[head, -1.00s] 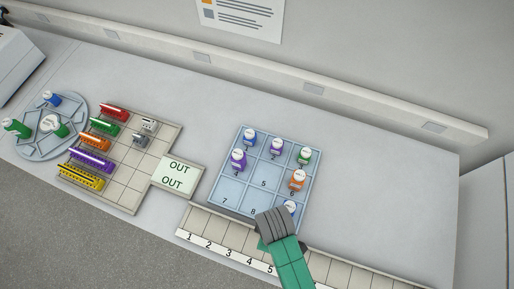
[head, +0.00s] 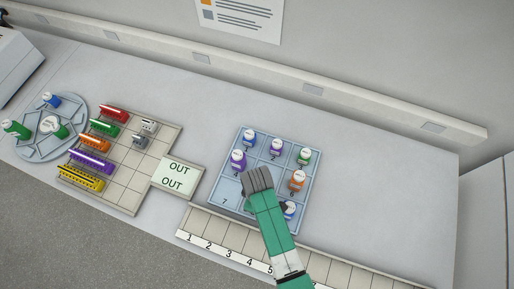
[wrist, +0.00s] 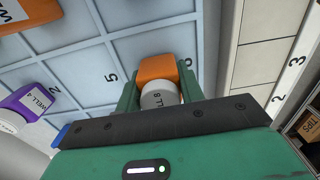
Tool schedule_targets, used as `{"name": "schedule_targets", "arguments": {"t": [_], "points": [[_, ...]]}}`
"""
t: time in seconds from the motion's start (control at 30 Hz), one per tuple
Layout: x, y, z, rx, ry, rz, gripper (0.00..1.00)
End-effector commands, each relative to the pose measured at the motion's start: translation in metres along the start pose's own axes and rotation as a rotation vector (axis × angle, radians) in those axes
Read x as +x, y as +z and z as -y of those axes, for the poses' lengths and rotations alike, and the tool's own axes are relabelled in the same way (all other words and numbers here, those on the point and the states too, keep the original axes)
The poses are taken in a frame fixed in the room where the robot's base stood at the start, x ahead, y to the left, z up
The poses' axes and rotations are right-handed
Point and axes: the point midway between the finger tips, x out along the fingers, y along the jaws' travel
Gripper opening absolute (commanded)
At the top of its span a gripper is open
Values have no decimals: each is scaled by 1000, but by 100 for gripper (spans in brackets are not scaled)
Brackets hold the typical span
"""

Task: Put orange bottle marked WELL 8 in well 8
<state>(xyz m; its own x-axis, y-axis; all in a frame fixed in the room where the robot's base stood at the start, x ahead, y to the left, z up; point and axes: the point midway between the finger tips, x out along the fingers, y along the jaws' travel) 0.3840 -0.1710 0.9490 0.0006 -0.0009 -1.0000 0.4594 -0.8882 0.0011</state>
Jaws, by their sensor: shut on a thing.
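The orange bottle (wrist: 157,70) with a white cap (wrist: 160,97) is between my gripper's fingers in the wrist view; its cap lettering shows an 8. My gripper (head: 257,180) is shut on it, over the middle of the blue well tray (head: 228,190). In the head view the gripper hides the bottle, and my arm covers the well 8 area. I cannot tell how high the bottle is above the tray. Well 7 is empty.
Neighbouring wells hold a purple bottle (head: 238,160) in well 4, an orange bottle (head: 298,181) in well 6 and a white-capped bottle (head: 290,208) at bottom right. A numbered strip (head: 222,248) runs along the front. The counter right of the tray is clear.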

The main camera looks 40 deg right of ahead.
Motion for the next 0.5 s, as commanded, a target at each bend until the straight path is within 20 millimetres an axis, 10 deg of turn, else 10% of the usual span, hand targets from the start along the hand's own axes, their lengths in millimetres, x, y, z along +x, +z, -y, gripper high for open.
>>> {"name": "schedule_targets", "arguments": {"t": [0.2,0.23,0.3,0.5], "points": [[4,0,0,0,-1,1,15],[3,0,0,0,-1,0,43],[2,0,0,0,-1,1,57],[2,0,0,0,-1,1,59]]}}
